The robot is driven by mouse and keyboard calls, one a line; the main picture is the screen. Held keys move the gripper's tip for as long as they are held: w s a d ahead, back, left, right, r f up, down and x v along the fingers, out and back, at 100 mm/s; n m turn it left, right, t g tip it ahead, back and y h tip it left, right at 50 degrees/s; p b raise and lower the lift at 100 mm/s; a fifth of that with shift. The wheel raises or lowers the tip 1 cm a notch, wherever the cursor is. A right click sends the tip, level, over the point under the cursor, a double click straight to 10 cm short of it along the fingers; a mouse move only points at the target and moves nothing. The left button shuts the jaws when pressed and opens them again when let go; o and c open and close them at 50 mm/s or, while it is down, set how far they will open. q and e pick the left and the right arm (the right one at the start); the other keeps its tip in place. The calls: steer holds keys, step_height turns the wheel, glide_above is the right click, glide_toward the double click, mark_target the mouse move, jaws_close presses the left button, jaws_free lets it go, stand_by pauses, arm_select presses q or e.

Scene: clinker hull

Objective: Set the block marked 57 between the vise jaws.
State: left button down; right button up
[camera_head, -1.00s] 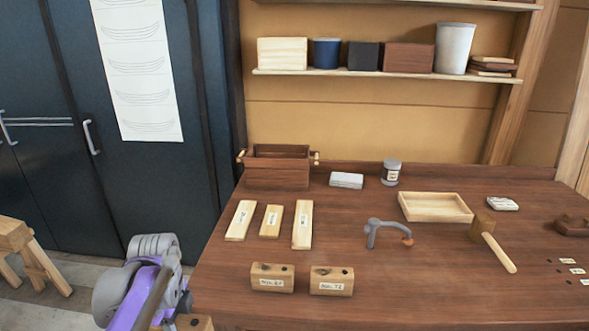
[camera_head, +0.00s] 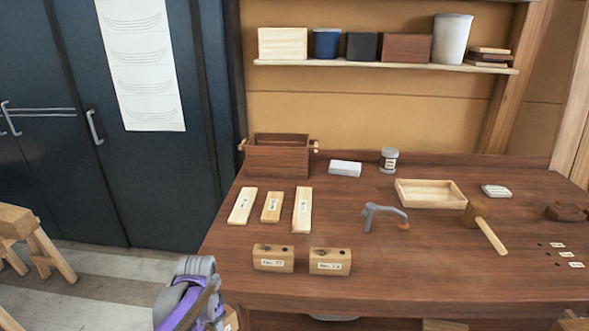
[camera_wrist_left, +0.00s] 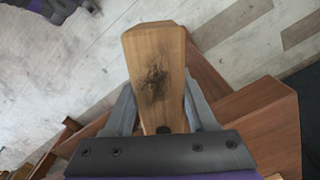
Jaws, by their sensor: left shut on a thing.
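My left gripper (camera_wrist_left: 160,100) is shut on a wooden block (camera_wrist_left: 156,62), gripped by its sides in the left wrist view. The block has a dark smudge on the face toward the camera, and no number shows on it. In the head view my left arm is at the bottom, by the bench's left front corner, with a small bit of the block (camera_head: 231,319) beside it. Two similar labelled blocks, a left one (camera_head: 273,258) and a right one (camera_head: 330,261), stand on the bench; their numbers are too small to read surely. I cannot make out the vise. My right gripper is out of view.
The bench (camera_head: 440,275) holds three pale strips (camera_head: 271,207), a clamp (camera_head: 385,214), a mallet (camera_head: 484,226), a shallow tray (camera_head: 430,194) and a dark wooden box (camera_head: 278,156). The bench front is mostly clear. A sawhorse (camera_head: 35,240) stands on the left.

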arm_select(q)
step_height(320, 180, down, 8)
steer(key=w+d+n, duration=0.1)
steer(key=d+n, duration=0.2)
steer(key=n, duration=0.4)
steer(key=shift+r, duration=0.15)
